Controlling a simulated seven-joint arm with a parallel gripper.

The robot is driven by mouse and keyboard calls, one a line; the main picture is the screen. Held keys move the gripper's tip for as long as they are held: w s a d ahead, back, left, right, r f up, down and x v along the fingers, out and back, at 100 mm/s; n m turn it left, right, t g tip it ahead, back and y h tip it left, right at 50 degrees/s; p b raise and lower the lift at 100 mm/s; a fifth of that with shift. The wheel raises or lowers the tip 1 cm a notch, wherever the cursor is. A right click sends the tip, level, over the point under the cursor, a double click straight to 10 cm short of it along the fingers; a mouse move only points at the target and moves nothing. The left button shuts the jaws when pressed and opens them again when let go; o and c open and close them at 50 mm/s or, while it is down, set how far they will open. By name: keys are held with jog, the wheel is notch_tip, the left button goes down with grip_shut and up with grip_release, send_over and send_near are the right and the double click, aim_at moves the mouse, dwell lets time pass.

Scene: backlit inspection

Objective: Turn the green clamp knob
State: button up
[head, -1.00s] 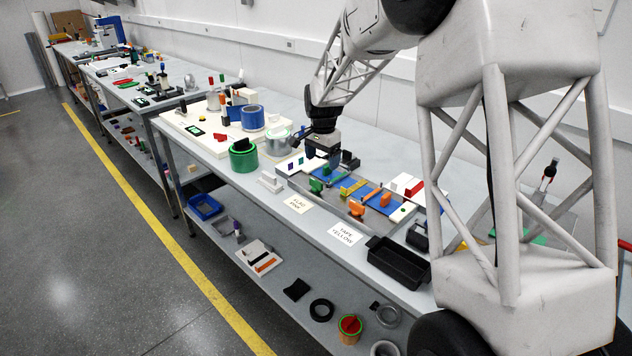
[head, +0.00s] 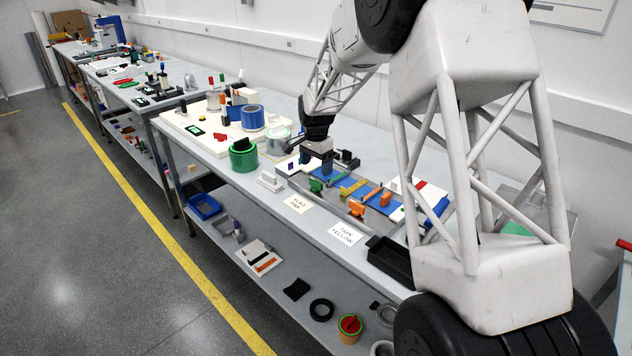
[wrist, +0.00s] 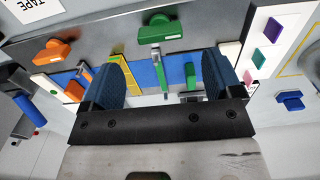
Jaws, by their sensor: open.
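The green clamp knob (head: 316,185) sits on the near edge of a fixture with a blue strip on the bench. In the wrist view this green knob (wrist: 160,28) is at the top centre, a flat handle over a metal clamp arm. A second, smaller green piece (wrist: 190,76) shows lower, between my fingers in the picture. My gripper (wrist: 163,68) is open, with blue pads and nothing held; it is apart from the near green knob. In the head view my gripper (head: 319,164) is just above the fixture, behind that knob.
A green tape roll (head: 243,156) stands left.

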aim_at(316, 180)
jog(key=shift+f, duration=3.35)
jog(key=c, duration=0.9)
